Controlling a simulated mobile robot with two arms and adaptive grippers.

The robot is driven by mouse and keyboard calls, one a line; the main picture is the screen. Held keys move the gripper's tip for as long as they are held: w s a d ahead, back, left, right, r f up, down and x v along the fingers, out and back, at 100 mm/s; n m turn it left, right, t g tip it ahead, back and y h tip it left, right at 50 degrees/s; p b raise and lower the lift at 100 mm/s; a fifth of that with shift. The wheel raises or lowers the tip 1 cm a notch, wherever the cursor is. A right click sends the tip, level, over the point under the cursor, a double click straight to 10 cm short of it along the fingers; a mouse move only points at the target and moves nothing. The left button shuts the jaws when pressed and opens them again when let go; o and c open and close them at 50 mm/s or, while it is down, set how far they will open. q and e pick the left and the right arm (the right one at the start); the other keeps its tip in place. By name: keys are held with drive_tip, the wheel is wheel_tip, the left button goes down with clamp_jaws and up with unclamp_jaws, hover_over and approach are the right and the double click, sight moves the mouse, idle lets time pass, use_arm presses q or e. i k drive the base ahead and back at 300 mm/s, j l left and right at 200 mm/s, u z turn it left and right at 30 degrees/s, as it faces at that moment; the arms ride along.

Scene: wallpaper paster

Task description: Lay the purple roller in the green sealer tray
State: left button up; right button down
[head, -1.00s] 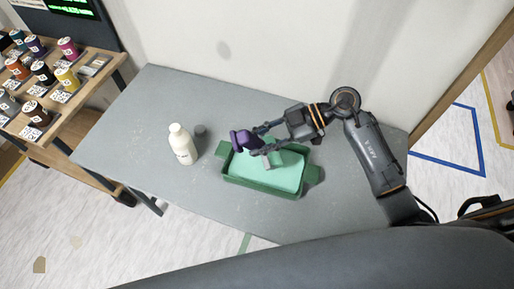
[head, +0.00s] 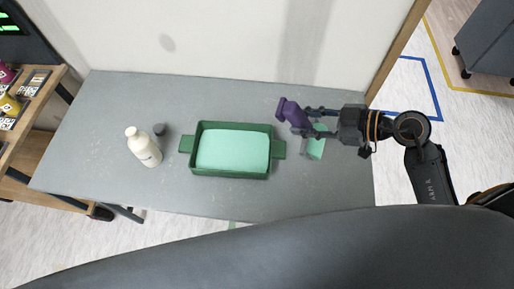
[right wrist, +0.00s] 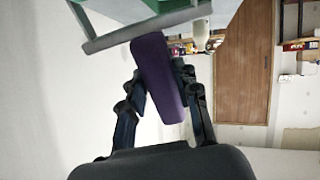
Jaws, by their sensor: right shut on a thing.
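The green sealer tray (head: 272,149) sits on the grey table in the head view, with a flat pale-green fill inside. My right gripper (head: 307,122) is shut on the purple roller (head: 288,110), to the right of the tray and apart from it. A pale-green piece (head: 317,142) shows beside the gripper, partly hidden; I cannot tell surely whether it is part of the roller. In the right wrist view, the purple roller (right wrist: 158,75) lies between the fingers of my right gripper (right wrist: 160,88). My left gripper is not in view.
A white bottle (head: 144,147) and a small dark cap-like item (head: 159,129) stand left of the tray on the grey table (head: 90,150). A wall rises behind the table. A wooden shelf (head: 30,110) stands at far left.

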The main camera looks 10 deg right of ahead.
sight(221, 151)
drive_tip(key=i+j+z, duration=0.1)
drive_tip(key=j+z, duration=0.7)
drive_tip(key=j, duration=0.25)
drive_tip(key=j+z, duration=0.4)
drive_tip(key=j, duration=0.15)
drive_tip(key=k+j, duration=0.1)
drive_tip(key=j, duration=0.75)
drive_tip(key=k+j+z, duration=0.1)
drive_tip(key=j, duration=0.35)
drive_tip(key=k, duration=0.05)
